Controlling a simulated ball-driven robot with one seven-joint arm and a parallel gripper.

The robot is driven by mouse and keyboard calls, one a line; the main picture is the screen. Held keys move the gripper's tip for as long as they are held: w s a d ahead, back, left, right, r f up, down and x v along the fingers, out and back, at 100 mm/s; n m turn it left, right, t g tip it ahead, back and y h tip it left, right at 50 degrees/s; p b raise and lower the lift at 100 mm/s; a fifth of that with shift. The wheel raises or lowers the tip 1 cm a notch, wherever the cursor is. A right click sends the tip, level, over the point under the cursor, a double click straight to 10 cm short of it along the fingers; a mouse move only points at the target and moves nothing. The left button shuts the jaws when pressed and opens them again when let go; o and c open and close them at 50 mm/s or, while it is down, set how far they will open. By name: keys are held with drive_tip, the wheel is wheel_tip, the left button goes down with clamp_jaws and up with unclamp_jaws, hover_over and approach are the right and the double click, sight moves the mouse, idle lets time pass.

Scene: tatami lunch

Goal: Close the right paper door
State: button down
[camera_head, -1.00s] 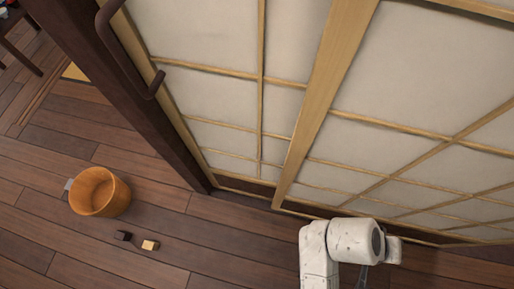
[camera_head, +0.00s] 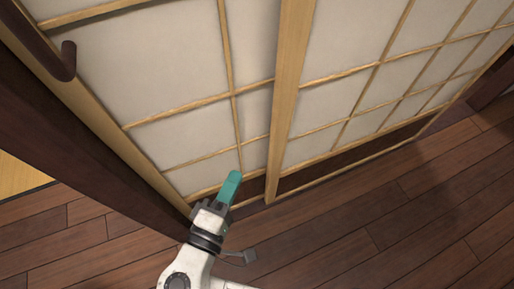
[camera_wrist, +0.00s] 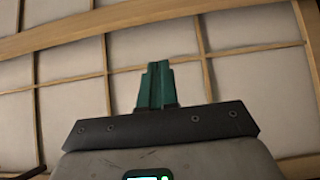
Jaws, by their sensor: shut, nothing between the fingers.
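Paper door panels with pale wood lattice fill the head view. One panel (camera_head: 150,60) is at left, and another panel (camera_head: 335,45) is at right of a thick vertical stile (camera_head: 290,90). A dark curved handle (camera_head: 68,62) sits on the left panel's left stile, close to a dark post. I cannot tell which panel is the task's right door. My gripper (camera_head: 232,180), with teal fingers, is shut and empty, in front of the left panel's lower part. In the wrist view, the fingers (camera_wrist: 156,85) point towards the lattice (camera_wrist: 250,75); contact cannot be told.
The dark wooden post (camera_head: 75,150) runs along the left side. Dark plank floor (camera_head: 380,220) lies open at the right and front. A pale yellow mat edge (camera_head: 18,175) shows at far left. A low rail (camera_head: 350,165) runs under the right panel.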

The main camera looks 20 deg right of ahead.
sight(273, 129)
drive_tip(key=shift+s+d+b+x, duration=0.35)
drive_tip(key=shift+b+x, duration=0.05)
drive_tip(key=shift+x, duration=1.6)
drive_tip(key=shift+s+d+b+x, duration=0.35)
drive_tip(key=shift+b+x, duration=0.05)
drive_tip(key=shift+x, duration=1.6)
drive_tip(key=shift+s+d+b+x, duration=0.35)
drive_tip(key=shift+b+x, duration=0.05)
drive_tip(key=shift+x, duration=1.6)
